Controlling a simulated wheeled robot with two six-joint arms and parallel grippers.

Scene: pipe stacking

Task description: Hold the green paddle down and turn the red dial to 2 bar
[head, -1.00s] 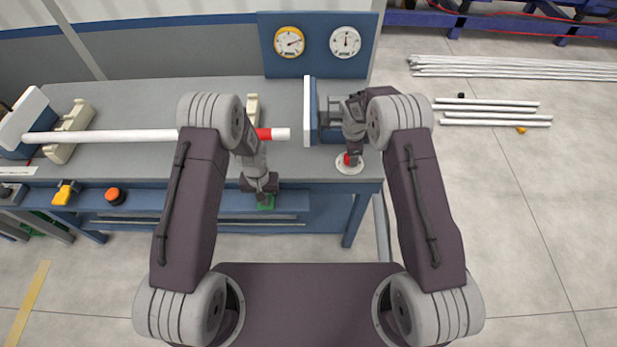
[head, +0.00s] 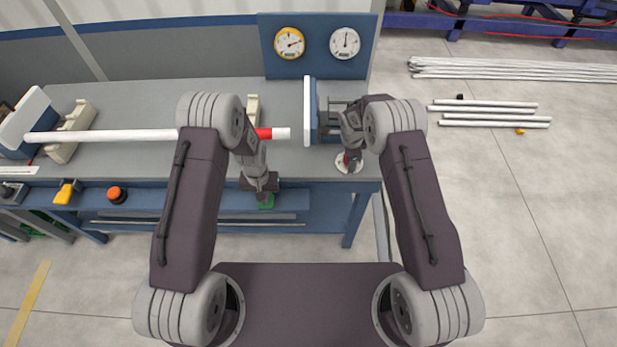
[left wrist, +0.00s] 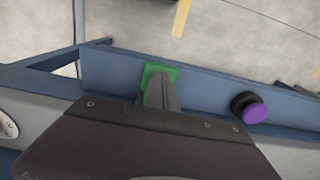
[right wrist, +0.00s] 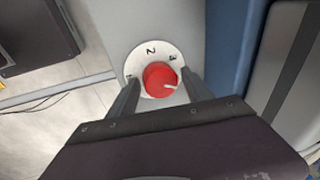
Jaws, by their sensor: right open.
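The green paddle (head: 266,203) is on the bench front. It also shows in the left wrist view (left wrist: 160,70). My left gripper (left wrist: 160,92) has its fingers together, with the tips over the paddle; whether it is pressed down I cannot tell. The red dial (right wrist: 160,80) sits on a white numbered plate (right wrist: 133,62) with 2 and 3 legible. The dial's white mark points right, past the 3. My right gripper (right wrist: 157,92) is open, one finger on each side of the dial. In the head view the dial (head: 347,158) is partly hidden by my gripper.
A yellow-rimmed gauge (head: 289,43) and a white gauge (head: 344,43) are on the blue back panel. A white pipe with a red band (head: 105,136) lies across the bench. An orange button (head: 117,194) and a yellow control (head: 66,192) are at left. A purple knob (left wrist: 250,107) is near the paddle.

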